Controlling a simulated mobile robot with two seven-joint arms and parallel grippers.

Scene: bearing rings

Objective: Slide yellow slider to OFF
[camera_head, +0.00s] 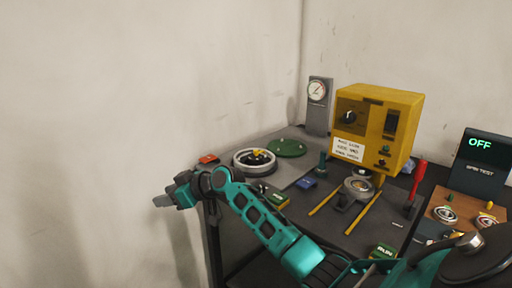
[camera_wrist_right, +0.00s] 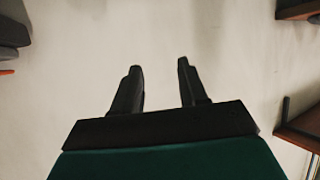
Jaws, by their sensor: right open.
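A yellow box (camera_head: 405,101) with a black knob, a dark upright slot and a white label stands at the back of the dark bench. I cannot make out for certain which part is the yellow slider. A small yellow piece (camera_head: 489,206) shows on the wooden board at the right. A dark display (camera_head: 481,153) behind that board reads OFF in green. My right gripper (camera_head: 163,201) is out to the left, beyond the bench's left edge and far from these. In the wrist view its two fingers (camera_wrist_right: 159,68) are apart with nothing between them. My left gripper is out of view.
Two yellow rails (camera_head: 362,212) lie on the bench with a metal ring (camera_head: 358,187) between them. A ring holder (camera_head: 254,162), a green disc (camera_head: 287,147), a gauge (camera_head: 318,92) and a red-handled lever (camera_head: 415,184) stand around. My right arm crosses the bench's front.

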